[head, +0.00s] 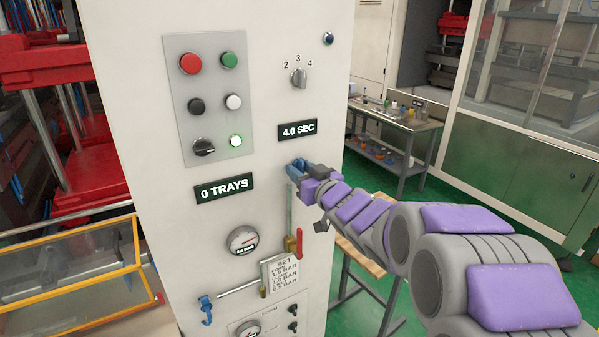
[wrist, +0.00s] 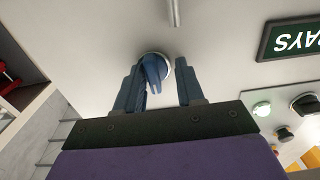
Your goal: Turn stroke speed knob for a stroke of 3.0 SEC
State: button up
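The stroke speed knob (head: 299,78) is a grey knob on the white panel, with the marks 2, 3 and 4 above it. Its exact pointing is too small to tell. The display (head: 297,130) below it reads 4.0 SEC. My gripper (head: 298,172) is below that display, close to the panel and apart from the knob. In the wrist view my gripper (wrist: 160,88) has its two blue fingers apart. A blue part (wrist: 153,72) on a round pale base shows between them, near the left finger; contact cannot be told. The knob is not seen in the wrist view.
A grey button plate (head: 210,95) and the 0 TRAYS display (head: 224,188) are left of the knob. A gauge (head: 243,241), a setting card (head: 284,275) and a blue hook (head: 206,310) are lower on the panel. A blue button (head: 328,39) is upper right.

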jog(key=shift+d+r, duration=0.2)
jog(key=shift+d, duration=0.95)
jog(key=shift+c, duration=0.6)
jog(key=shift+s+a, duration=0.1)
jog(key=shift+c, duration=0.6)
jog(key=shift+a+f, duration=0.1)
jog(key=shift+a, duration=0.7)
jog(key=c, duration=0.3)
jog(key=shift+a, duration=0.1)
jog(key=shift+c, duration=0.8)
jog(key=shift+w+d+f, duration=0.1)
jog(key=shift+w+d, duration=0.1)
grip_shut()
